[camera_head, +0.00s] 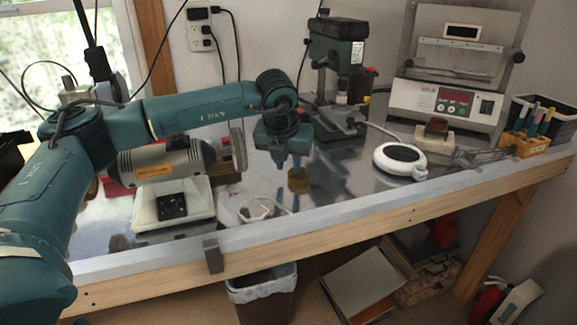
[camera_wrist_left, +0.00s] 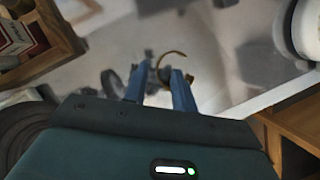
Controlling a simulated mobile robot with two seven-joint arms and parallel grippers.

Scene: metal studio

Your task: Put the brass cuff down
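The brass cuff (camera_head: 299,182) is a short, ring-like band at the tips of my left gripper (camera_head: 289,165), over the metal benchtop (camera_head: 345,185). It looks to stand on the bench, but its lower edge is hard to make out. In the left wrist view its curved rim (camera_wrist_left: 174,53) shows just beyond the blue fingers of my left gripper (camera_wrist_left: 159,77). The fingers are apart with a clear gap between them. The near finger hides part of the cuff, and I cannot tell whether they touch it. My right gripper is in neither view.
A drill press (camera_head: 335,75) stands behind, a white round device (camera_head: 399,160) to the right. Bare bench lies right of the cuff.

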